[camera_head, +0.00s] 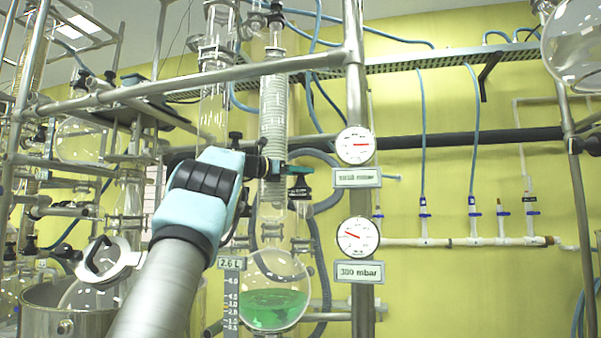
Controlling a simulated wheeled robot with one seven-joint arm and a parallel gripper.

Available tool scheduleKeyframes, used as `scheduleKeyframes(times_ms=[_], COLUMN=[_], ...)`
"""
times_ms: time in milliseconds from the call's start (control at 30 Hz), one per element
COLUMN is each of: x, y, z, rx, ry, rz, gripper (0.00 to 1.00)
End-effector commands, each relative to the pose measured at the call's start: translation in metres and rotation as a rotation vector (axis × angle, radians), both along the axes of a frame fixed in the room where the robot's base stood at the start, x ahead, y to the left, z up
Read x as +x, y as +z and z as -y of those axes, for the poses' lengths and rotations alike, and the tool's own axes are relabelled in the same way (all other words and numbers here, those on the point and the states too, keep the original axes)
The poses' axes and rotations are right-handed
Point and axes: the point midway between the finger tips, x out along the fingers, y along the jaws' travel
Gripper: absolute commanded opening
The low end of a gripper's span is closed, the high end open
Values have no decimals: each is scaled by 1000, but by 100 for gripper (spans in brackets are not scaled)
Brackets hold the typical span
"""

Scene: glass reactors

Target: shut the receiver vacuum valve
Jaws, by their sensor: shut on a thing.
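The receiver flask (275,287) hangs in the middle with green liquid in its lower part. Above it, a teal valve handle (297,170) lies roughly level beside the glass column, over a small dark label (299,193) too small to read surely. I take it for the receiver vacuum valve. My arm reaches up from the bottom, and my gripper (264,166) is at the handle's left end, shut on it. The fingertips and the valve body are partly hidden.
Two round gauges, an upper one (355,145) and a lower one (358,237) with a plate reading 300 mbar, sit on a metal post right of the valve. Metal rails (200,78) cross above my gripper. A steel pot (65,312) stands at lower left.

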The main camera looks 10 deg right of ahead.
Motion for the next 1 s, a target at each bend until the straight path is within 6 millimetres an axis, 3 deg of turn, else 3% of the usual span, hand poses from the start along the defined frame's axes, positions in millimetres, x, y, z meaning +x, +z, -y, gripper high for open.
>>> scheduleKeyframes(times_ms=[133,167,400,767,1000], x=[0,0,0,0,-2], y=[0,0,0,-1,-3], z=[1,1,0,-1,0], rx=[-1,-1,-1,-1,-2], ry=[0,0,1,24,176], rz=[-1,-1,-1,1,2], gripper=[6,64,91,92,92])
